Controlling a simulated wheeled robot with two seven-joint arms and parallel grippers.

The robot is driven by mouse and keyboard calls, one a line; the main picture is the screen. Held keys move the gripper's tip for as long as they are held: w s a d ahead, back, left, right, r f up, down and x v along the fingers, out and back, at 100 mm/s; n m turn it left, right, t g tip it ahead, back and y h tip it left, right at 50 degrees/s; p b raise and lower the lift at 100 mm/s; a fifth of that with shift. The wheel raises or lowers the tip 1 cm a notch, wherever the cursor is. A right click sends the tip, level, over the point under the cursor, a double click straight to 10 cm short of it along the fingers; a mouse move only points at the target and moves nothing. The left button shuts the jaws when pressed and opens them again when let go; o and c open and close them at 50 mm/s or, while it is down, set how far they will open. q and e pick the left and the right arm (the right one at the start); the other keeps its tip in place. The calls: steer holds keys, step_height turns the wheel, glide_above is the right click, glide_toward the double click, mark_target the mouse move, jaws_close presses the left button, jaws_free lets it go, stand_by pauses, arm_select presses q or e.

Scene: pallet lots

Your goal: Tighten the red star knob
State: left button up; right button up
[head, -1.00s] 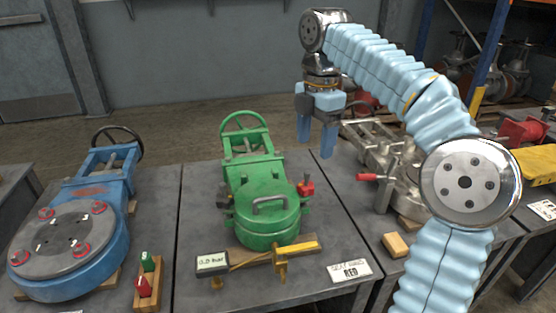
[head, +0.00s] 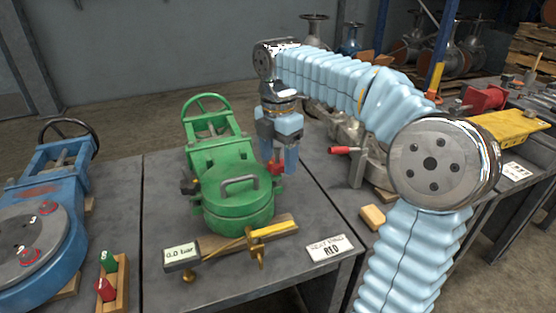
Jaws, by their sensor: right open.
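The red star knob (head: 275,169) is on the right side of the lid of the green valve (head: 238,202). It is partly hidden behind the fingers of my right gripper (head: 279,162). My right gripper points down with its fingers apart, right at the knob in the picture. I cannot tell whether the fingers touch the knob or straddle it. A dark knob (head: 191,187) shows on the left side of the lid. My left gripper is not in view.
A small display reading about 0.0 bar (head: 181,256) and a card with the word RED (head: 329,248) stand in front of the valve. A blue valve (head: 62,195) is at left. A red-handled clamp (head: 346,150) and a wooden block (head: 372,217) are at right.

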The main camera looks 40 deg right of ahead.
steer(key=shift+f, duration=0.2)
steer(key=c, duration=1.1)
steer(key=shift+o, duration=0.2)
steer(key=shift+r+m, duration=0.1)
steer(key=shift+m, duration=0.2)
